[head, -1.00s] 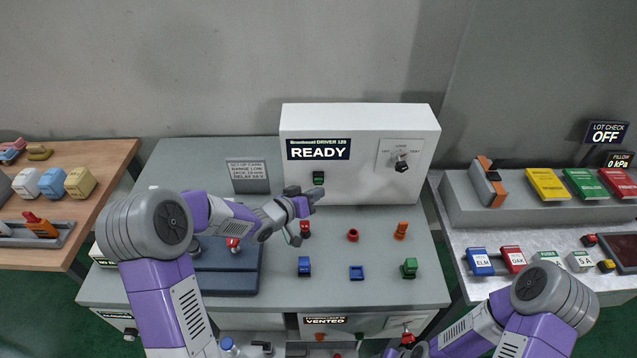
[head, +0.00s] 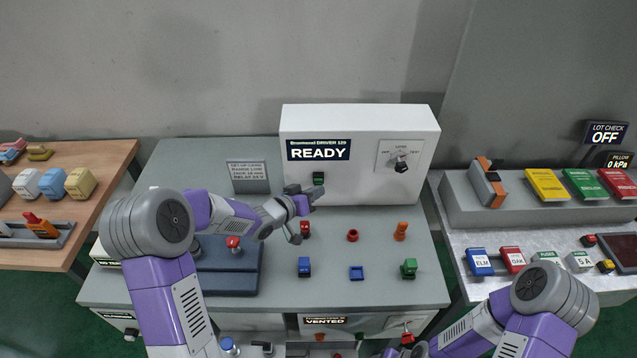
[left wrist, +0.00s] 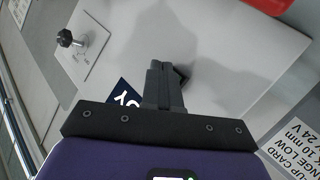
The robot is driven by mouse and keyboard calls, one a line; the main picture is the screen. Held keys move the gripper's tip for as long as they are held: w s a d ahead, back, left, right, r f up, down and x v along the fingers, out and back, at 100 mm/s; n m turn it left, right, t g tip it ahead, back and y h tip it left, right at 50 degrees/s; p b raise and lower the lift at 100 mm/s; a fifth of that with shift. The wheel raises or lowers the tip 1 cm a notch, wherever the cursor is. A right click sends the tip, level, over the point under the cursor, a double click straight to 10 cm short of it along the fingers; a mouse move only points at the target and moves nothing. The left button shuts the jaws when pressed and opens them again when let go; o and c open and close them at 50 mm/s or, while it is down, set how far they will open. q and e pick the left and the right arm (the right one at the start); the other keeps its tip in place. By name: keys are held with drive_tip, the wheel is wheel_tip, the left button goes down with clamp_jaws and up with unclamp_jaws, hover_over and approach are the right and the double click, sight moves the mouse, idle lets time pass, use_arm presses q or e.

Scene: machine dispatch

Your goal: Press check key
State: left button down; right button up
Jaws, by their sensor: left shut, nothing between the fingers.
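The white machine (head: 420,150) stands at the back of the middle table, with a READY display (head: 318,149). A small green key in a dark housing (head: 318,178) sits on its front below the display; I take this for the check key. My left gripper (head: 292,190) is at the machine's front, just left of the green key in the head view. In the left wrist view its fingers (left wrist: 165,83) are shut and empty, pointing at the white face. They hide most of what lies behind them, so contact is unclear. My right gripper (head: 405,350) is at the bottom edge, its fingers unclear.
A rotary knob (head: 401,163) is on the machine's right side. A set-up card (head: 248,176) stands at left. Red, blue, orange and green parts stand on the grey table (head: 430,285). A right-hand bench (head: 460,205) carries coloured blocks; a wooden table (head: 105,165) is at left.

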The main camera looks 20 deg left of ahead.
use_arm(q)
drive_tip(key=shift+w+a, duration=0.15)
drive_tip(key=shift+w, duration=0.35)
idle(0.8)
drive_tip(key=shift+s, duration=0.1)
drive_tip(key=shift+s+d, duration=0.3)
drive_tip(key=shift+s, duration=0.45)
drive_tip(key=shift+s, duration=0.1)
drive_tip(key=s+b, duration=0.1)
drive_tip(key=s, duration=0.1)
drive_tip(key=s+d+b, duration=0.1)
drive_tip(key=s, duration=0.1)
drive_tip(key=shift+s+d, duration=0.15)
drive_tip(key=shift+s, duration=0.2)
idle(0.7)
